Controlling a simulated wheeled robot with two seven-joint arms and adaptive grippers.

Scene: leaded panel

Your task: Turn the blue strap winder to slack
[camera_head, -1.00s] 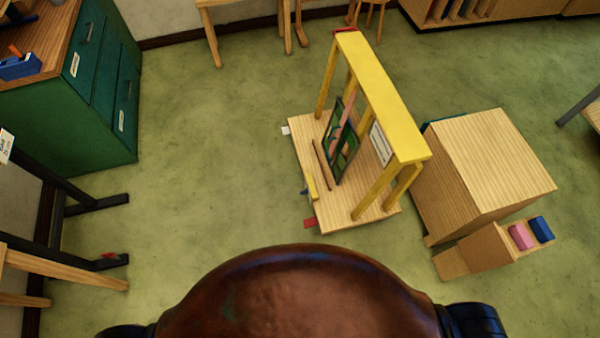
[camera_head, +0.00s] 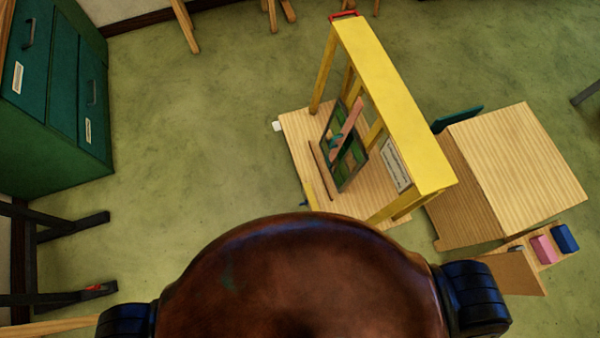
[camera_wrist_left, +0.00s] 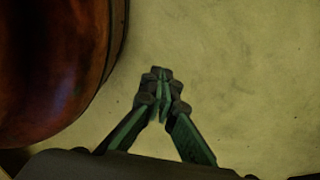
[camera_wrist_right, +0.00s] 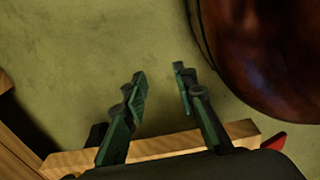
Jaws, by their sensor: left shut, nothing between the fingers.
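A yellow-topped wooden stand (camera_head: 390,100) is ahead of me in the head view, holding an upright leaded panel (camera_head: 345,150) with a pink strip across it. My left gripper (camera_wrist_left: 162,75) is shut and empty above bare floor in the left wrist view. My right gripper (camera_wrist_right: 160,75) is open and empty above the floor in the right wrist view. Neither gripper shows in the head view; both are away from the stand.
A wooden box (camera_head: 515,165) stands right of the stand, with a pink block (camera_head: 543,248) and a blue block (camera_head: 565,238) near it. A green cabinet (camera_head: 60,90) and dark legs (camera_head: 70,228) are at left. Floor between cabinet and stand is clear. A wooden bar (camera_wrist_right: 160,147) lies under my right gripper.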

